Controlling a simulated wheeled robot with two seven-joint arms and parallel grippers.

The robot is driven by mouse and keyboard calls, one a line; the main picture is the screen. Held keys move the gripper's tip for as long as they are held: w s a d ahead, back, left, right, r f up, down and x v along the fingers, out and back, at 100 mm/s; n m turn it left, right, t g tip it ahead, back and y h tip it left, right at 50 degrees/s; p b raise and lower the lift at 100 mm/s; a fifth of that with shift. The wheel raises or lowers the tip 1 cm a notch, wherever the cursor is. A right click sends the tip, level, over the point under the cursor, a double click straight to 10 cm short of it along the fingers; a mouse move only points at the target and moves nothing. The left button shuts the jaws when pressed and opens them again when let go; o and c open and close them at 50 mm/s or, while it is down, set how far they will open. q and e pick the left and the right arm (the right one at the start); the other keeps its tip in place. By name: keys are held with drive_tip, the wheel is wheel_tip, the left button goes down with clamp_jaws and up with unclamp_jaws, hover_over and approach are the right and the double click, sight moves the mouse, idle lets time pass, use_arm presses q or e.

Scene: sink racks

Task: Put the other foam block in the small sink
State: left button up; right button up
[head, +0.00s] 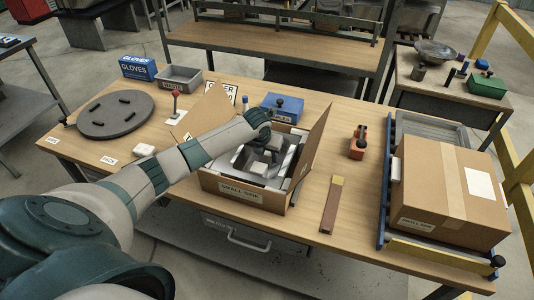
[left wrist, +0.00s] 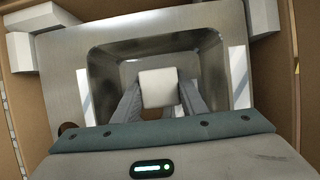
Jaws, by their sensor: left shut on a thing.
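The small sink (left wrist: 66,72) is a grey metal sink lying in an open cardboard box labelled "SMALL SINK" (head: 241,192) in the head view. My left gripper (head: 264,160) reaches down into the box, over the basin. In the left wrist view its fingers (left wrist: 159,98) are shut on a white foam block (left wrist: 158,88), inside the basin's outline. I cannot tell whether the block touches the basin floor. White foam pieces sit at the sink's upper left corner (left wrist: 38,20) and upper right corner (left wrist: 262,15). My right gripper is not in view.
A pale block (head: 144,149) lies on the table left of the box. The box's flaps (head: 317,140) stand open. A blue case (head: 283,106) stands behind it, an orange tool (head: 357,142) to its right. A closed carton (head: 450,190) stands at the right.

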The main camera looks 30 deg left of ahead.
use_arm(q)
drive_tip(key=o, duration=1)
drive_tip(key=shift+f, duration=0.1)
drive_tip(key=shift+r, duration=0.2)
drive_tip(key=b+v, duration=0.2)
drive_tip(key=v, duration=0.9)
drive_tip(key=shift+s+r, duration=0.3)
drive_tip(key=shift+r, duration=0.05)
drive_tip(key=shift+d, duration=0.1)
